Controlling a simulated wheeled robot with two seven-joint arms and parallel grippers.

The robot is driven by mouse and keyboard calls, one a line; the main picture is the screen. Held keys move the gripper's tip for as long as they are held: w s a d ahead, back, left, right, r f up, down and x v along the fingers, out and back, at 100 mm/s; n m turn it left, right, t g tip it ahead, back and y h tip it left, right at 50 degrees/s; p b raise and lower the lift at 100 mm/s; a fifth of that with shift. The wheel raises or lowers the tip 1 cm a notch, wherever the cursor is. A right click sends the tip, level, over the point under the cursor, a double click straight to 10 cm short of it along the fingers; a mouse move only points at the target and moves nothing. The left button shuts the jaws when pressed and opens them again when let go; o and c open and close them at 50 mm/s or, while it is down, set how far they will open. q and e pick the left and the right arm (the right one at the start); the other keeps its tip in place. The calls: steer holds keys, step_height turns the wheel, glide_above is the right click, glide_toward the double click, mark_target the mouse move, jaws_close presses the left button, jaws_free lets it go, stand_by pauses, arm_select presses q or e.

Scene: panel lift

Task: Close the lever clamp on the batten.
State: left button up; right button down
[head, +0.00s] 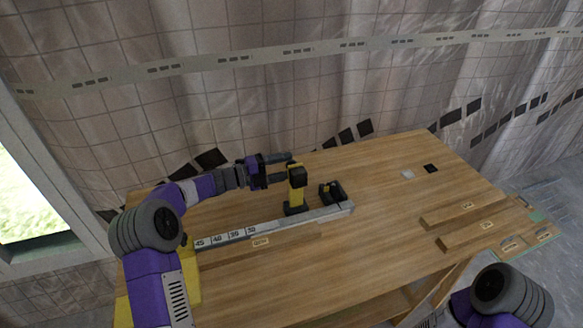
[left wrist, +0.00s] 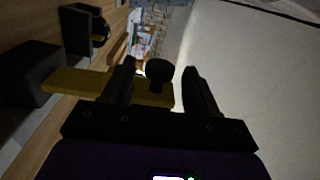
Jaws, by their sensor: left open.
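The lever clamp (head: 296,199) stands on the batten toward its right end, with a yellow lever raised upright and a black top. In the left wrist view its yellow lever (left wrist: 80,84) runs from a black block at the left to behind my near finger. The batten (head: 275,221) is a pale grey bar with number labels at its left end. My left gripper (head: 279,167) is open, just behind and left of the lever's top. In the left wrist view a round black knob (left wrist: 160,72) shows between its fingers; I cannot tell whether they touch it. My right gripper is out of view.
A black fixture with a yellow part (head: 332,192) sits just right of the clamp. Flat wooden boards (head: 480,231) lie at the table's right. Small white and black squares (head: 431,168) lie at the back right. The front of the wooden table (head: 330,265) is clear.

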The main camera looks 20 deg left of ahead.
arm_select(q)
steer(key=shift+x, duration=1.35)
jaws_close()
